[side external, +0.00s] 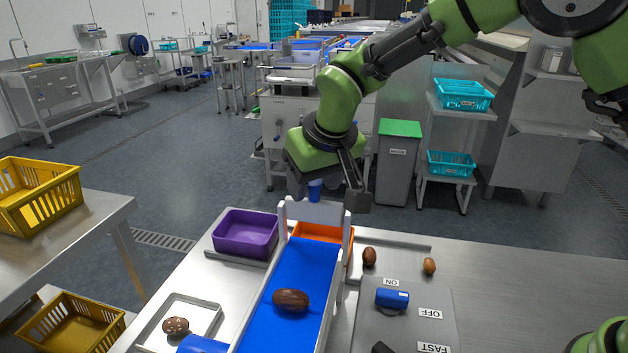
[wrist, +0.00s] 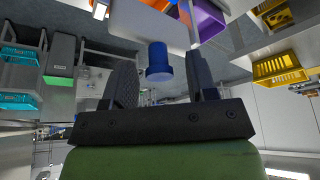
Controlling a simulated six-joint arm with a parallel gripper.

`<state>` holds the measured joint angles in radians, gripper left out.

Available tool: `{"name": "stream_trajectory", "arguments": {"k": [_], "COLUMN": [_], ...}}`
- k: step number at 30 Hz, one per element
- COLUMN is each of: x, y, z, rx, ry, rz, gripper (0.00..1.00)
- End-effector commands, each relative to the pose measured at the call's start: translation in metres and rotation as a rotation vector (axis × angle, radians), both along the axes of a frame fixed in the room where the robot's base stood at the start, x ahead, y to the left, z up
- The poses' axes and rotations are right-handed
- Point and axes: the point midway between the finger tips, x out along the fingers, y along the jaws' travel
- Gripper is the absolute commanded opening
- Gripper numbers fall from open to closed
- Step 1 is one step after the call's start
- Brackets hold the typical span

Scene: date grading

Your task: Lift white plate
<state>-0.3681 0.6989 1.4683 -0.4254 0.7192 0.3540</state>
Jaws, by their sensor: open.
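A white plate (side external: 318,214) stands upright across the far end of the blue conveyor belt (side external: 306,262). A blue knob (side external: 315,190) rises from its top edge. In the wrist view the plate (wrist: 145,18) is at the top and the knob (wrist: 158,62) shows between the two dark fingers. My gripper (side external: 327,185) is open just above the plate, with one finger on each side of the knob in the wrist view (wrist: 160,72). I see no clear contact with the knob. In the side view, part of the gripper is hidden behind the wrist.
A large brown date (side external: 291,300) lies on the belt. A shallow tray (side external: 205,312) holds a speckled date. A control panel (side external: 430,312) with a blue switch lies right of the belt.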

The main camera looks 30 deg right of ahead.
Motion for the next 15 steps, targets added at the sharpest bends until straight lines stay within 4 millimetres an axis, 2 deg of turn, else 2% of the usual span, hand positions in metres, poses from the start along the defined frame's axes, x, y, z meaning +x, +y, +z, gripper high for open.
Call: {"name": "stream_trajectory", "arguments": {"k": [15], "x": [-0.033], "y": [0.001], "z": [0.08], "rx": [0.002], "ry": [-0.004], "rz": [0.001], "gripper": [0.52]}}
